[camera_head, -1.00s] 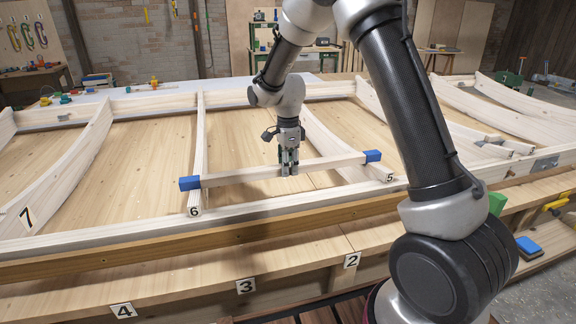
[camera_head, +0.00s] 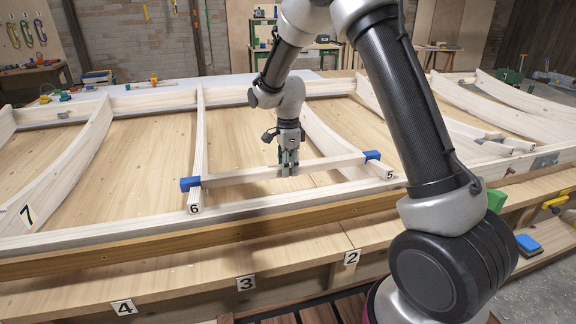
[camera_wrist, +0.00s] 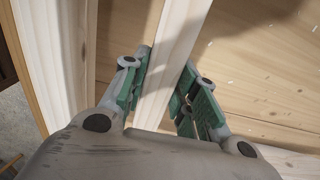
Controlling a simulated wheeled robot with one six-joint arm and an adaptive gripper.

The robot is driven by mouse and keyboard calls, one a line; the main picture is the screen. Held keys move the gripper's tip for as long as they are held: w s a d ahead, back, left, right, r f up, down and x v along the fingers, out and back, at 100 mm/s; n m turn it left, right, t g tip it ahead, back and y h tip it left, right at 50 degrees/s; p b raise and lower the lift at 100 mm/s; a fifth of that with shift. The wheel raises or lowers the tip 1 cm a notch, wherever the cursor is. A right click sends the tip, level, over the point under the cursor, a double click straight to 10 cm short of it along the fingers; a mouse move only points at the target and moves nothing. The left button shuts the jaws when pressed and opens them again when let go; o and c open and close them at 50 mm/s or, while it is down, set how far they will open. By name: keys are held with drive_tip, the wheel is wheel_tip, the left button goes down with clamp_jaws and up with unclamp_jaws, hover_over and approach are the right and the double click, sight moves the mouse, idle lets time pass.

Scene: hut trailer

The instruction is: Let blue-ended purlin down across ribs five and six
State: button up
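The purlin (camera_head: 240,175) is a pale wooden bar with a blue left end (camera_head: 190,184) and a blue right end (camera_head: 372,155). It spans level from rib six (camera_head: 199,130) to rib five (camera_head: 335,139). Its blue ends lie at the ribs' tops; whether they fully bear on them I cannot tell. My gripper (camera_head: 289,168) points down at the middle of the purlin. The faces under the pads are hidden.
Rib seven (camera_head: 70,165) curves at the left. The frame's front rail (camera_head: 270,213) runs below the purlin, with number plates on the ledge in front. A blue block (camera_head: 528,244) lies at the right. The board between ribs six and seven is clear.

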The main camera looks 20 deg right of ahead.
drive_tip(key=o, duration=0.4)
wheel_tip(320, 180, up, 12)
idle(0.5)
